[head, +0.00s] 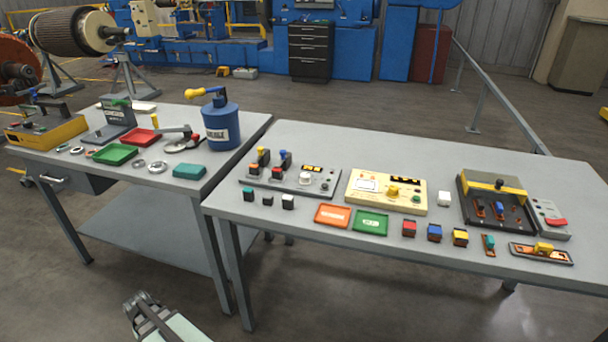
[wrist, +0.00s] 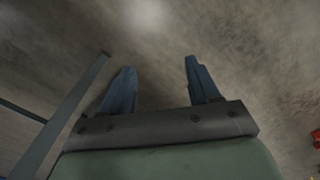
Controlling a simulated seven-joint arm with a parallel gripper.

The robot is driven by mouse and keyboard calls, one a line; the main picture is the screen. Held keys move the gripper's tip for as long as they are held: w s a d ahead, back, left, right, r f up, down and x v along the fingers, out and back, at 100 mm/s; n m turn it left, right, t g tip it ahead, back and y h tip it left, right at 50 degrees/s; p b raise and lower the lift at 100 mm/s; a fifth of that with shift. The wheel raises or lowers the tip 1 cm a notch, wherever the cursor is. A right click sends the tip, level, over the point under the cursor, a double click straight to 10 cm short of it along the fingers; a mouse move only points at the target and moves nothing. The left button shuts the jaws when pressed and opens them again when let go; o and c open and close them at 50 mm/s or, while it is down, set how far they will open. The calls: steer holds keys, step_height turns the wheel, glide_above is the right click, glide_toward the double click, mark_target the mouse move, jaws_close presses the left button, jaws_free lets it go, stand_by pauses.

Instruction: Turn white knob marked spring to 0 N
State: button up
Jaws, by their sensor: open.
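A small white knob (head: 305,178) sits on the grey panel (head: 325,189) at the left of the right-hand table. Its marking is too small to read, so I cannot confirm that it is the spring knob or tell its setting. My gripper (head: 138,298) is low at the bottom left of the head view, in front of the tables and well away from the panel. In the wrist view my gripper (wrist: 158,68) has its two blue fingers apart, with nothing between them. The wrist view shows floor beyond the fingers and no knob.
On the grey panel, several levers (head: 285,160) stand left of the white knob. A cream instrument box (head: 408,205) with a yellow knob is to its right. Small blocks, an orange tray (head: 332,215) and a green tray (head: 370,222) lie along the front. A blue canister (head: 221,128) stands on the left table.

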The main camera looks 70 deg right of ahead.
steer(key=w+d+r+m+t+h, duration=0.1)
steer(key=w+d+r+m, duration=0.15)
steer(key=d+r, duration=0.6)
steer(key=w+d+r+m+t+h, duration=0.15)
steer(key=w+d+r, duration=0.25)
steer(key=d+r, duration=0.4)
steer(key=s+d+r+m+t+h, duration=0.2)
steer(key=s+d+r+m+h, duration=0.1)
steer(key=d+r, duration=1.3)
steer(key=m+g+y, duration=0.1)
steer(key=m+g, duration=0.5)
steer(key=m, duration=0.2)
glide_toward(305, 175)
steer(key=x, duration=0.9)
steer(key=shift+c, duration=0.2)
steer(key=c, duration=1)
